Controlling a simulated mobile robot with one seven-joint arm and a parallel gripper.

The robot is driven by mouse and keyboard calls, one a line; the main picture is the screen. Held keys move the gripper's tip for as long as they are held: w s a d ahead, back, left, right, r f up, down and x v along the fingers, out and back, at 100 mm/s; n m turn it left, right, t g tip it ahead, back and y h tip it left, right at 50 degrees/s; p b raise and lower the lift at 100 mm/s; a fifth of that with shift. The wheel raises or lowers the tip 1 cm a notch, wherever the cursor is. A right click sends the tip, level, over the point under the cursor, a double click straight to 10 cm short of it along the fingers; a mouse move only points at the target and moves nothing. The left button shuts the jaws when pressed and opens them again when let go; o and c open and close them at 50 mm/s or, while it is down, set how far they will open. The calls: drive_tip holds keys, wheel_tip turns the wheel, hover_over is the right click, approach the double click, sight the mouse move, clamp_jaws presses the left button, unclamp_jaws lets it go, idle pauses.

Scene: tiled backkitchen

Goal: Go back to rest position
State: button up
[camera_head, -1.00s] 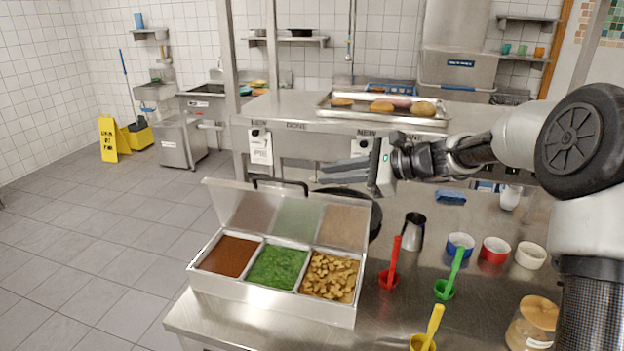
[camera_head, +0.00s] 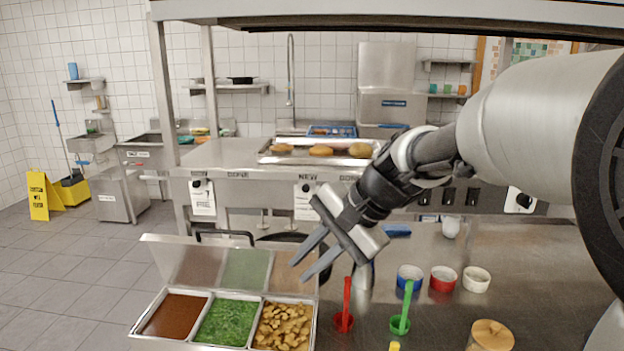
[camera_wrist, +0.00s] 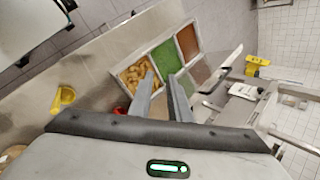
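My gripper (camera_head: 309,264) is in the air above the steel counter, pointing down and left towards the food container. Its two fingers are apart with nothing between them; they also show apart in the wrist view (camera_wrist: 160,96). The arm comes in from the right side of the head view. The three-compartment container (camera_head: 180,345) stands below and left of the gripper, with its lid (camera_head: 165,254) open. It holds brown sauce (camera_head: 175,314), chopped greens (camera_head: 228,322) and brown chunks (camera_head: 283,326).
A red ladle (camera_head: 346,300), a green ladle (camera_head: 406,305), blue (camera_head: 409,278), red (camera_head: 443,278) and white (camera_head: 477,279) bowls and a wooden-lidded jar (camera_head: 490,334) stand right of the container. A tray of buns (camera_head: 290,158) sits on the back shelf. A shelf edge (camera_head: 400,14) crosses the top.

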drive_tip(key=s+d+f+n+t+h, duration=0.1)
drive_tip(key=s+d+n+t+h, duration=0.2)
drive_tip(key=s+d, duration=1.2)
drive_tip(key=s+n+h, duration=0.3)
drive_tip(key=n, duration=0.2)
drive_tip(key=shift+d+h, duration=0.2)
drive_tip(key=shift+h, duration=0.2)
drive_tip(key=shift+f, duration=0.1)
